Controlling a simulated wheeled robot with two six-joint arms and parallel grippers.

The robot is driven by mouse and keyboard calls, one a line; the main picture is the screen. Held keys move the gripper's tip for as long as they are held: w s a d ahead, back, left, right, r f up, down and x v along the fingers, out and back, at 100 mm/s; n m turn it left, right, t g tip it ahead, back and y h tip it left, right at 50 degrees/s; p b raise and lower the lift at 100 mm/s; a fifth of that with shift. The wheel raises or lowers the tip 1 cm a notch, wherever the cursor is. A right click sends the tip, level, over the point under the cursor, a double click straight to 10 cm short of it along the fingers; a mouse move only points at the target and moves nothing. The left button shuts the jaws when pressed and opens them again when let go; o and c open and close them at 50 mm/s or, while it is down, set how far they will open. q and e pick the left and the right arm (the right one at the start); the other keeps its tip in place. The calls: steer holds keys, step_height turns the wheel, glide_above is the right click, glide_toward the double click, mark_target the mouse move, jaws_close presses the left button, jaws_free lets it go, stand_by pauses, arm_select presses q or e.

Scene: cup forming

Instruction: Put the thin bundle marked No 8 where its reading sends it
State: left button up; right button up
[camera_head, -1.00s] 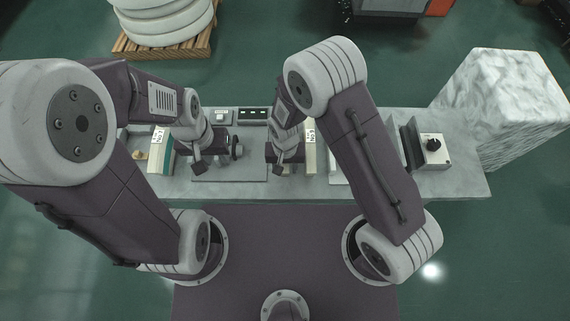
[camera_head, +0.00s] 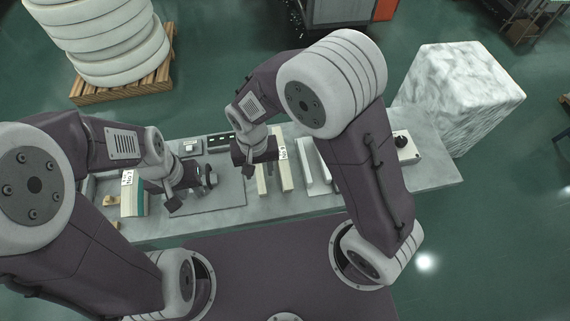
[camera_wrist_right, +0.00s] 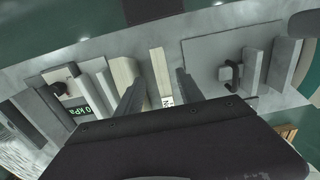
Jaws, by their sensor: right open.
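Two cream bundles stand side by side right of the grey mat (camera_head: 222,194): a narrow one (camera_head: 262,181) and a wider one (camera_head: 286,175) with a white label. My right gripper (camera_head: 262,158) is above the narrow bundle. In the right wrist view, its open fingers (camera_wrist_right: 158,95) stand either side of the narrow bundle (camera_wrist_right: 159,70), whose label is partly cut off; its number is unreadable. The wider bundle (camera_wrist_right: 123,72) lies outside the left finger. My left gripper (camera_head: 172,198) is over the mat beside a dark gauge (camera_head: 209,177); its jaw opening is unclear.
Grey blocks (camera_head: 316,172) and a knob box (camera_head: 407,151) are to the right. A display reading kPa (camera_wrist_right: 80,112) shows in the wrist view. A marble block (camera_head: 455,95) stands beyond the bench.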

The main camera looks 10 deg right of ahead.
steer(key=s+d+r, duration=0.2)
steer(key=d, duration=0.7)
steer(key=s+d+r+t, duration=0.1)
steer(key=s+d+r, duration=0.1)
steer(key=d, duration=0.6)
steer(key=shift+s+d, duration=0.35)
steer(key=shift+d, duration=0.05)
